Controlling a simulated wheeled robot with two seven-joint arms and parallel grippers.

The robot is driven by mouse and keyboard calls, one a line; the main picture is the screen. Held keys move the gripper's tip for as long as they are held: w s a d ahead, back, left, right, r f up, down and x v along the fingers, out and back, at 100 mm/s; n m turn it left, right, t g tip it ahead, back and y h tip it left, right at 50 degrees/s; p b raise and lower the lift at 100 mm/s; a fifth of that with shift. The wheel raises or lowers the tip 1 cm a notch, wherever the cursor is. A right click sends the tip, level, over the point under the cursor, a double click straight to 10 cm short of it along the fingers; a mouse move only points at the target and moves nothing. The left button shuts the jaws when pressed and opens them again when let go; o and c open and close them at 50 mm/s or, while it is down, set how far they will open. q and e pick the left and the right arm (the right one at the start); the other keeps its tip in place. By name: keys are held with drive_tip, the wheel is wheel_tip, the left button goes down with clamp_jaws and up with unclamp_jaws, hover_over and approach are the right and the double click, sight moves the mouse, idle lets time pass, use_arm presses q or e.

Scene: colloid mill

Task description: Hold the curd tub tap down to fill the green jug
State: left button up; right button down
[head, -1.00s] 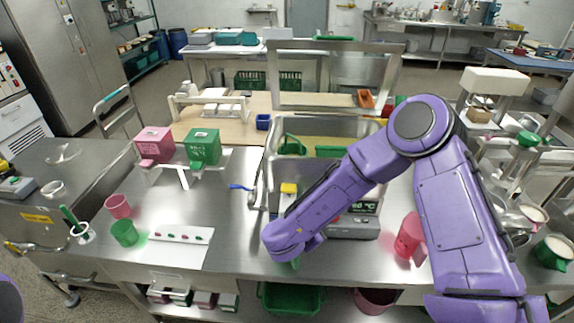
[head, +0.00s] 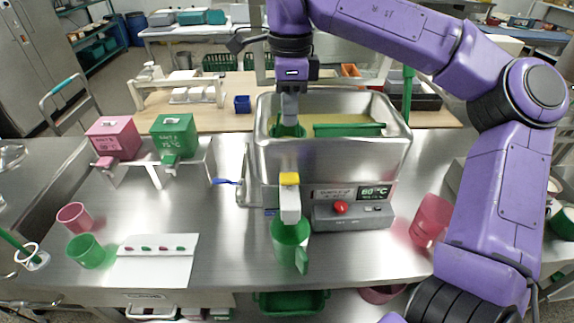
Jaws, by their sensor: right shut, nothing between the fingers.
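The steel curd tub (head: 330,160) stands mid-bench. Its tap, with a yellow lever top (head: 289,179) and a pale spout (head: 290,206), is on the front face. The green jug (head: 288,238) stands upright below the spout, handle to the front right; how full it is cannot be seen. My right gripper (head: 290,116) points down, shut and empty, above the lever in the picture and apart from it. It overlaps a green item (head: 285,131) at the tub's rim. My left gripper is out of view.
A control box (head: 352,215) with a red button and a 60 °C display stands right of the tap. A pink jug (head: 430,220) is further right. Pink (head: 74,216) and green (head: 86,250) cups and a white card (head: 155,262) lie left. Bench between card and jug is clear.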

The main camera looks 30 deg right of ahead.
sight(289, 177)
wheel_tip(289, 177, down, 14)
drive_tip(key=shift+f+p, duration=0.1)
drive_tip(key=shift+p, duration=0.55)
